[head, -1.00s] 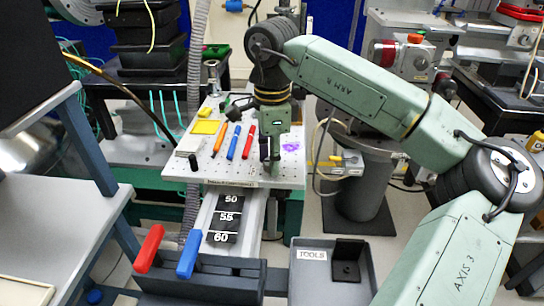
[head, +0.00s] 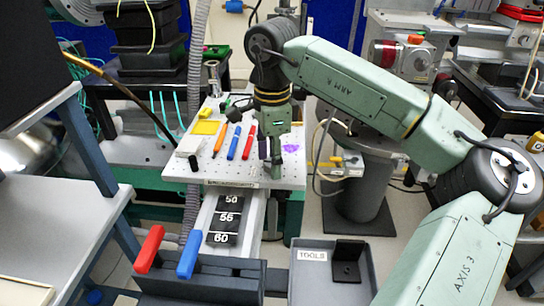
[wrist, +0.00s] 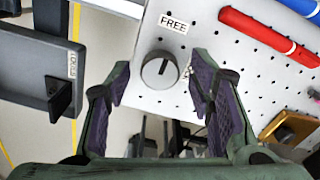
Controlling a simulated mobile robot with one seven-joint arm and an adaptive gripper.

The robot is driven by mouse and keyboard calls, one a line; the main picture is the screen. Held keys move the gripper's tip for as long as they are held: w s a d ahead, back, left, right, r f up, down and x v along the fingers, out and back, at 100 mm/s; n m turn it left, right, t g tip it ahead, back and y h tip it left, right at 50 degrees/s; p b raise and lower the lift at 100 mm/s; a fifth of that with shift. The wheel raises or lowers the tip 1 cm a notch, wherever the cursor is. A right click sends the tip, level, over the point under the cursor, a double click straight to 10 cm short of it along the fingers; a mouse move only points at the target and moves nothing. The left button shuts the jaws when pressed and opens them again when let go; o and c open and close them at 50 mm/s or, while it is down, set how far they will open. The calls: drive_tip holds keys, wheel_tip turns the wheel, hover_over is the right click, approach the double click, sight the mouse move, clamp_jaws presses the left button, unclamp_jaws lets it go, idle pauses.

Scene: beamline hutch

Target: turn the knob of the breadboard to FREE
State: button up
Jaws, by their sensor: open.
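The knob (wrist: 160,70) is a round grey cap with a short dark line on its top, near an edge of the white perforated breadboard (wrist: 226,58). A FREE label (wrist: 173,23) lies just above it in the wrist view. The dark line lies in the knob's upper part, on the label's side. My gripper (wrist: 159,64) is open, with one purple-padded finger on each side of the knob in the picture. Contact cannot be told. In the head view my gripper (head: 272,172) is at the front right of the breadboard (head: 222,172), and the knob cannot be made out there.
A red marker (head: 249,142), a blue marker (head: 234,142) and an orange one (head: 219,140) lie on the board left of my gripper. A black post (head: 194,163) stands at its front left. A TOOLS tray (head: 318,290) is in front, lower right.

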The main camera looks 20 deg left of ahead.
wheel_tip(320, 180, up, 12)
idle(0.6)
idle(0.5)
